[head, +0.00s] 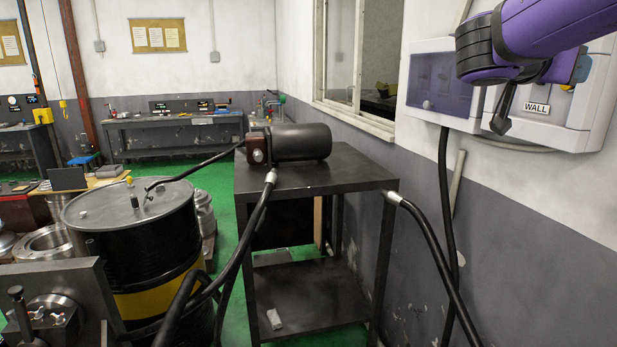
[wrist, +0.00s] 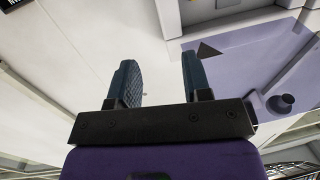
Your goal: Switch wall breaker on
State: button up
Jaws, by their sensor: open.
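The wall breaker box (head: 575,105), white and labelled WALL, is on the right wall, partly hidden behind my purple arm. Beside it on the left is a white box with a purple see-through cover (head: 437,82) and a small knob. My gripper (head: 503,112) shows as a dark shape in front of the boxes. In the wrist view my gripper (wrist: 160,78) is open, with nothing between its fingers. A white surface lies behind the fingers, and the purple cover (wrist: 245,65) with its dark knob is at right. I cannot make out the breaker's switch or its position.
A black metal table (head: 345,172) with a dark cylindrical motor (head: 301,142) stands below and left. Black hoses (head: 437,255) run from it and down the wall. A drum (head: 135,235) stands further left. A window (head: 345,60) is left of the boxes.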

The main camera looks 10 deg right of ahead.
jog(key=w+a+r+n+t+y, duration=0.2)
jog(key=w+a+n+t+y, duration=0.4)
jog(key=t, duration=0.5)
jog(key=s+a+f+n+t+y, duration=0.1)
jog(key=s+a+f+n+y, duration=0.1)
jog(key=a+f+n+y, duration=0.7)
jog(key=s+a+f+n+g+y, duration=0.1)
jog(key=s+f+g, duration=0.9)
jog(key=s, duration=0.6)
notch_tip(320, 180, down, 2)
jog(key=shift+f+y, duration=0.25)
jog(key=shift+y, duration=0.15)
